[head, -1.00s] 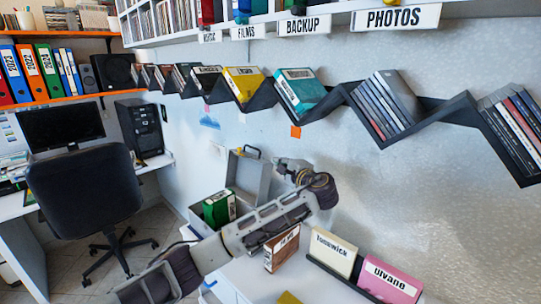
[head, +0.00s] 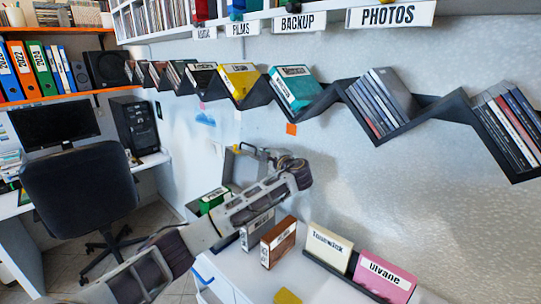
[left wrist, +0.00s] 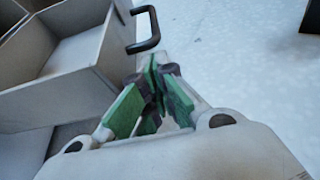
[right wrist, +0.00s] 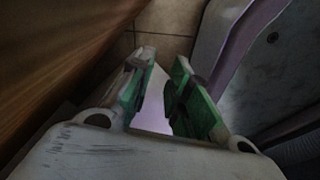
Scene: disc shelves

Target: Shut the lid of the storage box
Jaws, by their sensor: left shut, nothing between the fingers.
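The grey storage box's lid (head: 232,166) stands open and upright near the wall, partly hidden by my left arm. The lid (left wrist: 82,45) fills the upper left of the left wrist view, with its black handle (left wrist: 148,28) at its edge. The box's open body (left wrist: 25,120) shows below the lid; in the head view my arm hides most of it. My left gripper (head: 268,154) is beside the lid's upper right edge, shut and empty. Its fingertips (left wrist: 155,68) are close to the lid's edge; contact is unclear. My right gripper (right wrist: 160,60) is open and empty, low over the floor.
A green case (head: 212,200) is beside my left forearm. A brown case (head: 279,242), a cream case (head: 327,246) and a pink case (head: 383,276) stand on the white counter (head: 235,278). A zigzag shelf (head: 345,100) runs above. A chair (head: 78,190) stands at left.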

